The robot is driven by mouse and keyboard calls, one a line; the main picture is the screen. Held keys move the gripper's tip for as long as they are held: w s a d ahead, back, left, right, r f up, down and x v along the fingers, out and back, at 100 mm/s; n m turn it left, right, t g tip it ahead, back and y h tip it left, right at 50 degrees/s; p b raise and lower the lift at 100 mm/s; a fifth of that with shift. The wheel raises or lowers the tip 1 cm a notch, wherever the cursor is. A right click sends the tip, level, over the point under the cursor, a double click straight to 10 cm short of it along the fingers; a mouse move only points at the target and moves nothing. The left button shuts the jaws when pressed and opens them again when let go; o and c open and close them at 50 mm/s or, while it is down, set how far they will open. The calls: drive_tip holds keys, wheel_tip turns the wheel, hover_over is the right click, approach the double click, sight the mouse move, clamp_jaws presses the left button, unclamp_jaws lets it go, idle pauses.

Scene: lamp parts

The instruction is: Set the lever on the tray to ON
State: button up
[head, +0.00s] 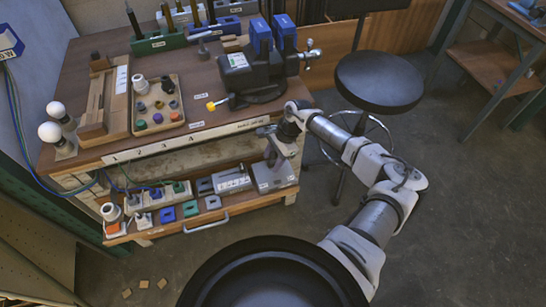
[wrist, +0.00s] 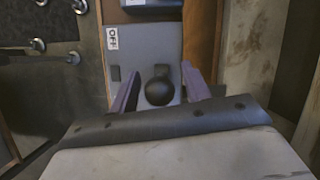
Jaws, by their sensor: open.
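The lever shows in the wrist view as a round black knob (wrist: 160,88) on a grey plate (wrist: 165,45), with a white label reading OFF (wrist: 112,38) at its upper left. My gripper (wrist: 160,85) is open, one purple-grey finger on each side of the knob, with small gaps visible. In the head view my gripper (head: 276,150) points down over a grey box (head: 274,179) at the right end of the low pull-out tray (head: 205,228). The lever is hidden there behind my gripper. No ON label can be made out.
Another grey labelled box (head: 232,182) stands left of it, with several small coloured blocks further left. The workbench edge (head: 190,140) runs just above the tray.

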clamp_jaws()
drive_tip(key=b, duration=0.1)
drive_tip(key=f+y+b, duration=0.1)
drive_tip(key=b, duration=0.1)
drive_tip(key=shift+w+d, duration=0.15)
drive_tip(key=shift+d, duration=0.05)
drive_tip(key=y+b, duration=0.1)
drive_tip(key=b, duration=0.3)
drive_tip(key=d+g+y+b, duration=0.1)
drive_tip(key=y+b, duration=0.1)
drive_tip(key=b, duration=0.3)
drive_tip(key=shift+w+f, duration=0.1)
drive_tip(key=shift+w, duration=0.05)
drive_tip(key=shift+y+b, duration=0.3)
drive_tip(key=shift+b, duration=0.35)
drive_tip(key=shift+d+r, duration=0.1)
drive_tip(key=shift+r, duration=0.1)
drive_tip(key=shift+r+g, duration=0.15)
drive_tip(key=shift+g, duration=0.15)
unclamp_jaws()
